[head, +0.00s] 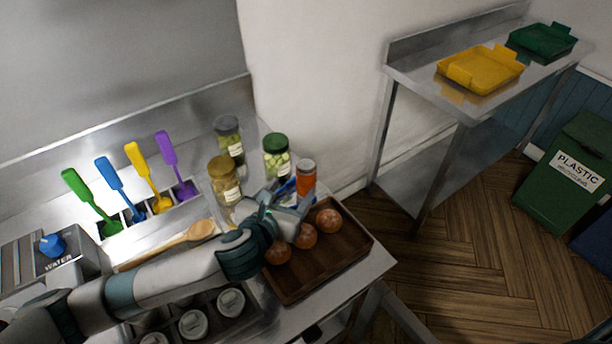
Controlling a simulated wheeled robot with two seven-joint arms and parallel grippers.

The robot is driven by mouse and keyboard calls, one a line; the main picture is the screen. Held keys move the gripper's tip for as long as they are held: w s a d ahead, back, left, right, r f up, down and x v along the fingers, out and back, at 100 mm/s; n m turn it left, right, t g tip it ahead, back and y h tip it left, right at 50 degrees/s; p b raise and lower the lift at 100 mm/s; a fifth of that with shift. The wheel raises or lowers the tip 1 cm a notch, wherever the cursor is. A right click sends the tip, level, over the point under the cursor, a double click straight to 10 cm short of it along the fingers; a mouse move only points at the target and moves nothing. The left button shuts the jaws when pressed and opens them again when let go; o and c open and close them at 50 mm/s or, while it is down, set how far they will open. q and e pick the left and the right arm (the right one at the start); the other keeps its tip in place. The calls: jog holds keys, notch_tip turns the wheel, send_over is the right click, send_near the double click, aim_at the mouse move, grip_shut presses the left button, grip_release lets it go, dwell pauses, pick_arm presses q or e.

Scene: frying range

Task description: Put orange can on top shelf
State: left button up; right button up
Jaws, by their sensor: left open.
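The orange can (307,181), with a grey lid, stands upright at the back edge of the brown wooden tray, near the right end of the steel counter. My left gripper (294,193) is open, with its fingers pointing at the can from the left and front. The fingers are very close to the can and hide part of its lower side; I cannot tell whether they touch it. No shelf above the counter is in view. My right gripper is not in view.
Several glass jars (277,157) stand close behind and left of the can. The wooden tray (350,233) holds several round brown items (329,220). Coloured spatulas (148,177) stand at the back left. A steel table (422,88) with trays (481,70) stands right, beyond a floor gap.

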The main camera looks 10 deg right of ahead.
aim_at(301, 181)
pick_arm(q)
jog(key=shift+p+x, duration=0.45)
jog(key=shift+x, duration=1.8)
jog(key=shift+d, duration=0.1)
jog(key=shift+p+x, duration=0.6)
jog(key=shift+x, duration=0.2)
jog(key=shift+w+d+f+p, duration=0.35)
jog(key=shift+w+d, duration=0.2)
jog(key=shift+d, duration=0.15)
jog(key=shift+x, duration=0.85)
jog(key=shift+c, duration=0.4)
jog(key=c, duration=1.4)
